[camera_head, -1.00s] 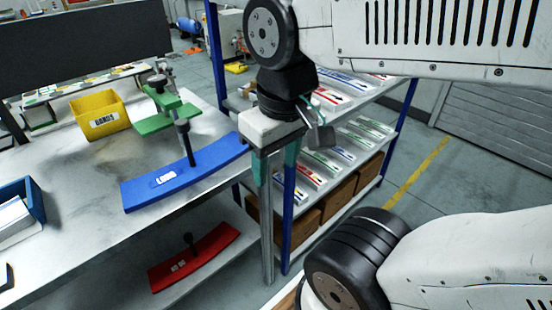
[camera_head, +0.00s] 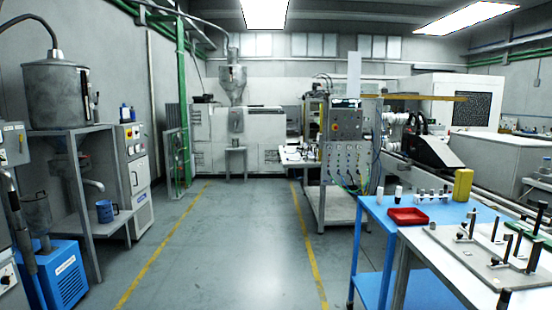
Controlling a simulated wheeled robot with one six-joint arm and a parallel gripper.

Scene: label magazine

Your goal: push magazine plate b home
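I cannot make out magazine plate b in the current head view. A grey machine station (camera_head: 343,125) with a knobbed panel stands on a frame in the middle distance, with a small white shelf (camera_head: 297,156) on its left side. Parts on that shelf are too small to tell apart. My gripper and arm are not in view.
A clear floor aisle (camera_head: 240,245) runs between yellow lines. On the right are a blue table (camera_head: 385,212) with a red tray (camera_head: 408,216) and a yellow container (camera_head: 463,185), and a plate with black clamps (camera_head: 490,255). A hopper tank (camera_head: 58,95) and blue unit (camera_head: 65,280) stand left.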

